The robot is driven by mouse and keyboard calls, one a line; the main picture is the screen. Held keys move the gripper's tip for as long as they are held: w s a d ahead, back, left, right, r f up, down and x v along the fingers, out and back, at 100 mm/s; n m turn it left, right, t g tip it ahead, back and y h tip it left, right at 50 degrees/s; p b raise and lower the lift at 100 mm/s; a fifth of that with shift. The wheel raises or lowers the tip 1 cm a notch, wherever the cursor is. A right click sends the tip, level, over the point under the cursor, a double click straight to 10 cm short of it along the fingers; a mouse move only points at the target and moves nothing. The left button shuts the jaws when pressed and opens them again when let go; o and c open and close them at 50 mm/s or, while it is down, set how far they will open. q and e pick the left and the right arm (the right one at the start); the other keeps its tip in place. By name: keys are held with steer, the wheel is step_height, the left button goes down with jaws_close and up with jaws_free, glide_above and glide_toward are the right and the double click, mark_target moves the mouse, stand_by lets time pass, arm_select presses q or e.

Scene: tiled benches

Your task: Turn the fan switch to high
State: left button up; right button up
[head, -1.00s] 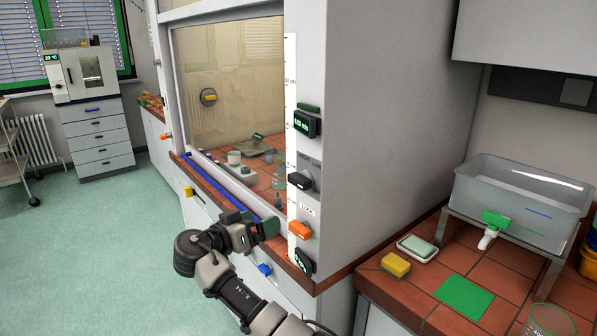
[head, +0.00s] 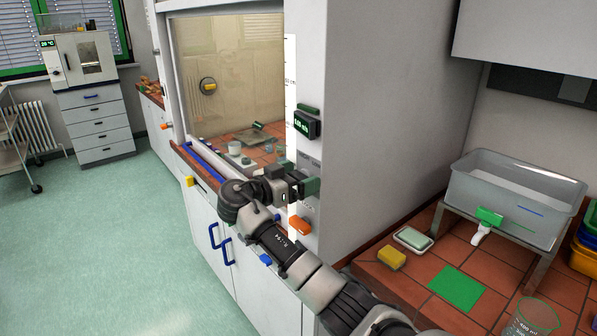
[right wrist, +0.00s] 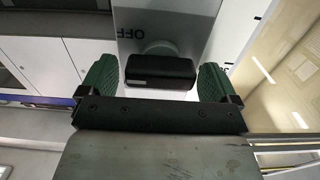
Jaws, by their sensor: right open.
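The fan switch is a black knob (right wrist: 160,71) on a grey panel, seen in the right wrist view with an "OFF" label beside it. Its setting cannot be told. My right gripper (right wrist: 158,82) is open, with one green finger on each side of the knob and a gap showing on each side. In the head view, my right gripper (head: 304,187) is at the front post of the fume hood and hides the knob. My left gripper is not in view.
An orange knob (head: 300,225) is just below my gripper on the post. A lit display (head: 306,123) is above it. The hood's sash (head: 230,80) is to the left. A bench with a yellow sponge (head: 391,259) and a water tank (head: 515,195) is at right.

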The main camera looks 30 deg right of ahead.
steer(key=shift+d, duration=0.1)
steer(key=c, duration=0.9)
steer(key=shift+c, duration=0.2)
